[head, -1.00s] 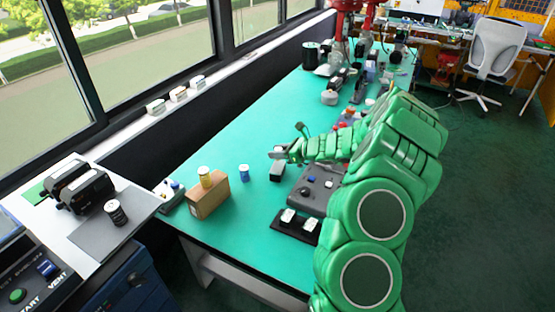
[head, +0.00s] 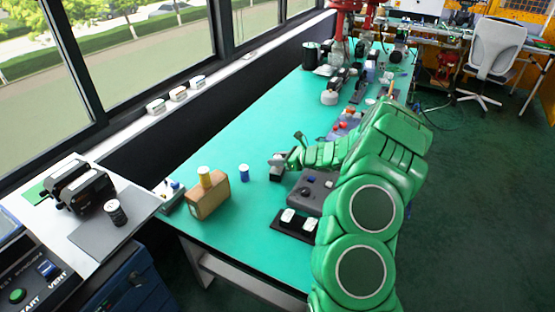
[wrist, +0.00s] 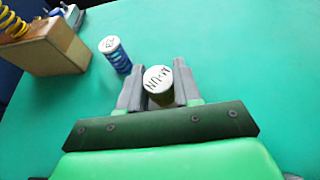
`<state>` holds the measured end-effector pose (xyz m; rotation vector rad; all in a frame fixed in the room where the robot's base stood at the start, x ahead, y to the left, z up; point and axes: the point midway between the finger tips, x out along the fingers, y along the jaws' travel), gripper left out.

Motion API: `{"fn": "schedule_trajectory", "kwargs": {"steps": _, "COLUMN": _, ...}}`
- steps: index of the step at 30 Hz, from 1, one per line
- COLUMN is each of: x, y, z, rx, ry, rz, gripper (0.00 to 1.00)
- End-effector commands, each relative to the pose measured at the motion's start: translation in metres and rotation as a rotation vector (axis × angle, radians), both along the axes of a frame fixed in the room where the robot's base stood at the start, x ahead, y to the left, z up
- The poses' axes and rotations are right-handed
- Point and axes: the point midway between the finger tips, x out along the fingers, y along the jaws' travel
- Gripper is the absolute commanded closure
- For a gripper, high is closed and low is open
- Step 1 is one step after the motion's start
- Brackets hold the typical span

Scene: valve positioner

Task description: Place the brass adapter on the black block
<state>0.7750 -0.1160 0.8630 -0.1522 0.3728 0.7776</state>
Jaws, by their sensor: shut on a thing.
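My gripper (wrist: 159,88) is shut on a short cylinder with a white lettered top (wrist: 157,79). Its side looks dark olive-brass, so I take it for the brass adapter. It stands upright between the two grey fingers, with green bench around it in the wrist view. In the head view my gripper (head: 278,170) is over the middle of the bench, right of a blue cylinder. The adapter cannot be made out there. A dark shape shows at the gripper in the head view; I cannot tell whether it is the black block or part of the gripper.
The blue cylinder (head: 244,173) also shows in the wrist view (wrist: 115,55). A cardboard box (head: 208,196) with a yellow coil piece (head: 205,177) stands left of it. A grey control box (head: 312,192) and a black plate (head: 280,228) with two white-topped pieces are near my arm.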

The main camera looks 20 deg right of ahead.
Motion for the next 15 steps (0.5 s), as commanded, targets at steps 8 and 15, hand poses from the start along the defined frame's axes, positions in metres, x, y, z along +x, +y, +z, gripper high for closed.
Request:
{"fn": "schedule_trajectory", "kwargs": {"steps": 8, "x": 0.0000, "y": 0.0001, "z": -0.0004, "rx": 0.000, "ry": 0.000, "rz": 0.000, "gripper": 0.41}}
{"fn": "schedule_trajectory", "kwargs": {"steps": 15, "x": -0.0001, "y": -0.0002, "z": 0.0008, "rx": 0.000, "ry": 0.000, "rz": 0.000, "gripper": 0.41}}
